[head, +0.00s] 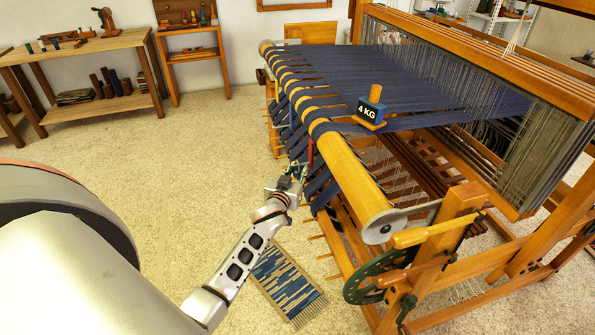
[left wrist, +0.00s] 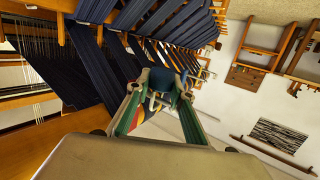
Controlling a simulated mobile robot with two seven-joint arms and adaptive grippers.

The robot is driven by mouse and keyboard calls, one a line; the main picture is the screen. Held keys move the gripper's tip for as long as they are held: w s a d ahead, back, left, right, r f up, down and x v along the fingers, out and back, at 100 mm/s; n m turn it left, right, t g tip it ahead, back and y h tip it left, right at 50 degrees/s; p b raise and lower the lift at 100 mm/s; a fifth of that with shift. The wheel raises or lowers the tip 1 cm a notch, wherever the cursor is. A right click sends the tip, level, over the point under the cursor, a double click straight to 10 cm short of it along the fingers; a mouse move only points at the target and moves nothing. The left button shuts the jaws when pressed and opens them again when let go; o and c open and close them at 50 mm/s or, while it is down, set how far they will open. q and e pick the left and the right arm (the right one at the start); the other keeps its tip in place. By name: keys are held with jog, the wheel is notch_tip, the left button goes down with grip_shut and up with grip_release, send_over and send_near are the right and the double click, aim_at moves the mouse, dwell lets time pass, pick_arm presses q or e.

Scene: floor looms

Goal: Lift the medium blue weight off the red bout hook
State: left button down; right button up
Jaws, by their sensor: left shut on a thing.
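In the head view the weight is mostly hidden by the gripper. A thin red upright piece, seemingly the red bout hook (head: 310,150), shows just above and right of the gripper. I cannot tell whether the weight still touches it. My right gripper is not in view.
The wooden front beam (head: 345,165) and warp bundles stand close to the gripper. A woven blue piece (head: 283,285) lies on the floor below. Open carpet (head: 180,165) lies to the left.

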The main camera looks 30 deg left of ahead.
pick_arm(q)
jog(key=shift+r, duration=0.2)
jog(key=shift+a, duration=0.1)
jog(key=s+a+p, duration=0.3)
jog(key=s+a, duration=0.1)
jog(key=s, duration=0.1)
dwell(0.9)
dwell(0.5)
